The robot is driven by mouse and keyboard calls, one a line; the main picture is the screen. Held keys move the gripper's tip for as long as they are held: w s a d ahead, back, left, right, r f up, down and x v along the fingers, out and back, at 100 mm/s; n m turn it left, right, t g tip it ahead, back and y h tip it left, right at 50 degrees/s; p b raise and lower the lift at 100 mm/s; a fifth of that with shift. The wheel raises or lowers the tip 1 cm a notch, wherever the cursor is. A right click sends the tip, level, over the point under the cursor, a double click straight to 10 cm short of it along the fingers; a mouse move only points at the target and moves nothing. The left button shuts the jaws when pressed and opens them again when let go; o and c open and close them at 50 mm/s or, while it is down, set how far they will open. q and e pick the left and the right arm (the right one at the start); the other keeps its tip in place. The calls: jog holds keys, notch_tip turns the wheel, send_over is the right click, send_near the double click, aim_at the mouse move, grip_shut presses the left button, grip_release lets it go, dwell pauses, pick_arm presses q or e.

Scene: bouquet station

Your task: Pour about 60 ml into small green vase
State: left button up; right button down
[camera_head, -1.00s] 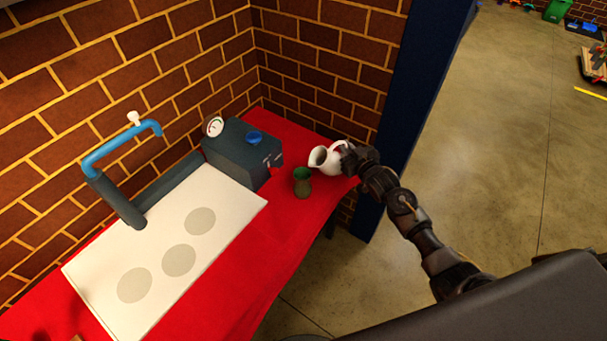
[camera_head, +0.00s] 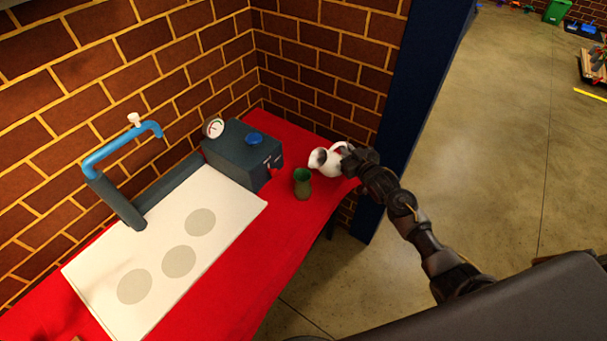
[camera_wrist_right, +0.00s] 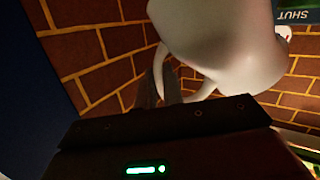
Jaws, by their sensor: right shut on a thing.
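A small green vase (camera_head: 302,183) stands upright on the red cloth of the table, with its mouth open upward. No stream of liquid can be made out, and the liquid level is hidden. My left gripper is not in view.
A grey box (camera_head: 240,153) with a gauge (camera_head: 214,127) and blue knob stands left of the vase. Brick walls and a blue post (camera_head: 420,110) bound the table.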

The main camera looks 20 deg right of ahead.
jog(key=d+f+m+b, duration=0.2)
jog(key=f+m+b, duration=0.1)
jog(key=f+b, duration=0.1)
jog(key=w+d+f+m+y+b, duration=0.1)
jog(key=d+f+m+b, duration=0.2)
jog(key=f+m, duration=0.1)
jog(key=shift+d+f+y+b, duration=0.3)
jog(key=shift+f+b, duration=0.05)
jog(key=shift+f, duration=0.45)
